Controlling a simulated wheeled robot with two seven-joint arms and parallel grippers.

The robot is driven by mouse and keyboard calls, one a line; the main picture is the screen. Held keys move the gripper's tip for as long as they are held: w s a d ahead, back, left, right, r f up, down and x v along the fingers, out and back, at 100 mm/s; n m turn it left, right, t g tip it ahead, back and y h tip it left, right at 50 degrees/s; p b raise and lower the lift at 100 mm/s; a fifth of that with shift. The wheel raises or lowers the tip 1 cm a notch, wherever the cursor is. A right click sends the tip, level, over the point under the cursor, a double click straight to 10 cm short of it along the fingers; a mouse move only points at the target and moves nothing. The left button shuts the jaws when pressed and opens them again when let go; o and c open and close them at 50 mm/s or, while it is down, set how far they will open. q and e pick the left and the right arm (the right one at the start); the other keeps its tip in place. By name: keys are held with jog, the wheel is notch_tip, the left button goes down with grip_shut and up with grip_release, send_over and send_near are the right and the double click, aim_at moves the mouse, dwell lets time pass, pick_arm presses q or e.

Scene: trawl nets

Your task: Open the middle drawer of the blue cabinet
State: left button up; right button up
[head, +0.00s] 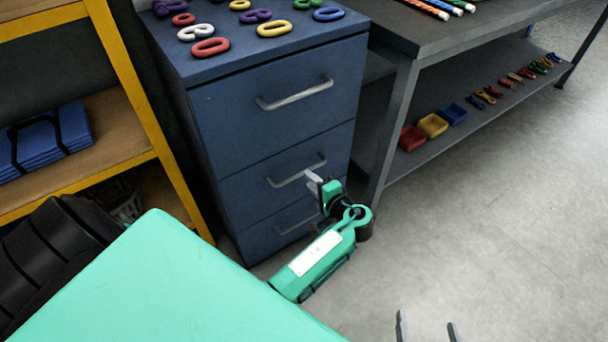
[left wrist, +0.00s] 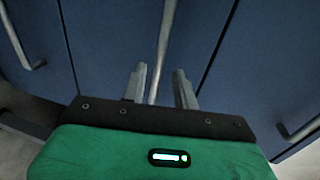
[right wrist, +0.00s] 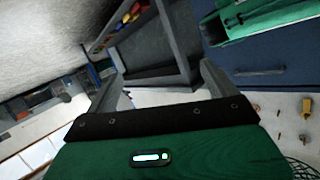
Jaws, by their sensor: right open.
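The blue cabinet (head: 250,120) has three drawers with grey bar handles, all flush shut. The middle drawer (head: 250,185) has its handle (head: 290,174) at the centre of its front. My left gripper (head: 318,182) is at the right end of that handle. In the left wrist view my left gripper (left wrist: 160,88) is open, with the handle bar (left wrist: 163,45) between its two fingers and gaps on both sides. My right gripper (head: 427,328) is low in the head view, open and empty, over the floor; its fingers also show in the right wrist view (right wrist: 160,85).
Coloured chain links (head: 272,29) lie on the cabinet top. A grey workbench (head: 425,30) stands to the right, with coloured bins (head: 432,125) on its lower shelf. A yellow-framed shelf (head: 130,75) stands left. The floor (head: 480,220) at the right is clear.

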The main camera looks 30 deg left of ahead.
aim_at(302, 173)
pick_arm(q)
jog(key=shift+b+x, duration=0.35)
jog(key=shift+x, duration=2.6)
pick_arm(e)
jog(key=shift+w+r+t, duration=0.35)
jog(key=shift+r+t, duration=0.05)
jog(key=shift+r, duration=0.15)
jog(key=shift+w+r+t, duration=0.3)
jog(key=shift+r+t, duration=0.1)
jog(key=shift+r, duration=0.1)
pick_arm(q)
grip_shut()
